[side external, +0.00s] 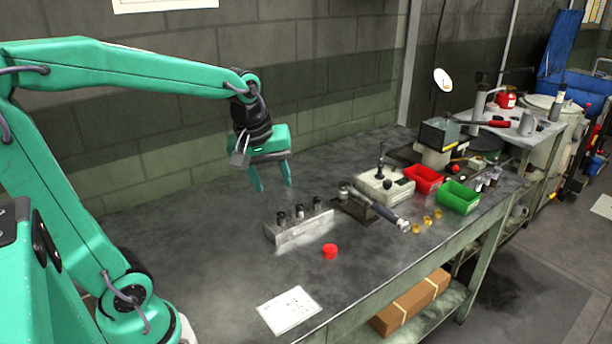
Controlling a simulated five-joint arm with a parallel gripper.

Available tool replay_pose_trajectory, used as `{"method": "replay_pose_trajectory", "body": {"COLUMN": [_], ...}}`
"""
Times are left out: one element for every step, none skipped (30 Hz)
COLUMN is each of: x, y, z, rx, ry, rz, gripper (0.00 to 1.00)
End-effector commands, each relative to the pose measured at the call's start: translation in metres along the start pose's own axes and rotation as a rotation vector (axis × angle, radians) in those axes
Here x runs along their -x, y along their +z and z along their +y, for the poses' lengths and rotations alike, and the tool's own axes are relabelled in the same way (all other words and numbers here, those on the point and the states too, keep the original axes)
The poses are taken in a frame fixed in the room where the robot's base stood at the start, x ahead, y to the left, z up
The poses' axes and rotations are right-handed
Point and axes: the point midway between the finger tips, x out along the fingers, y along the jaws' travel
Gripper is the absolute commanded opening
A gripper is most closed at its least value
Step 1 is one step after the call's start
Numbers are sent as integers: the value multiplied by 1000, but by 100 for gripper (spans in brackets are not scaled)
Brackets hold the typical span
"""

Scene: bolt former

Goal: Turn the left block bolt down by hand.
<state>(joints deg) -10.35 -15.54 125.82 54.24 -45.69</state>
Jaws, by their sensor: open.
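A pale metal block (302,231) lies on the grey bench with three dark bolts standing upright in its top. The left bolt (281,218) is at the block's left end, with the middle bolt (299,211) and the right bolt (317,204) beside it. How deep each bolt sits is too small to tell. My gripper (272,189) hangs above the bench, up and a little left of the left bolt in the picture. Its two green fingers point down, apart and empty, touching nothing.
A red cap-like piece (330,252) lies in front of the block, and a white sheet (289,310) lies near the front edge. A tool with a long dark handle (378,207), a pale fixture (385,186), a red bin (424,179) and a green bin (459,197) stand to the right. The bench's left part is clear.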

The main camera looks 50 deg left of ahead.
Motion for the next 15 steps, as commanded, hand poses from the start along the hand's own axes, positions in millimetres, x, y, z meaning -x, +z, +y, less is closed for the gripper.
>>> {"method": "replay_pose_trajectory", "body": {"x": [-7,-10,-15,-19,-23,-28,-32,-36,-42,-47,-52,-58,-63,-68,-74], "y": [-9,-14,-21,-26,-30,-37,-42,-47,-54,-58,-63,-69,-74,-78,-85], "z": [2,2,3,4,4,4,5,5,5,4,4,3,3,2,0], "rx": [76,122,184,230,276,339,384,430,493,538,584,647,692,738,800], "ry": [-20,-29,-42,-51,-62,-75,-85,-95,-109,-120,-131,-147,-157,-169,-184], "rz": [-12,-17,-23,-28,-32,-37,-40,-43,-46,-49,-52,-54,-56,-57,-58], "gripper": [44,44,44,44,44,44,44,44,44,44,44,44,44,44,44]}}
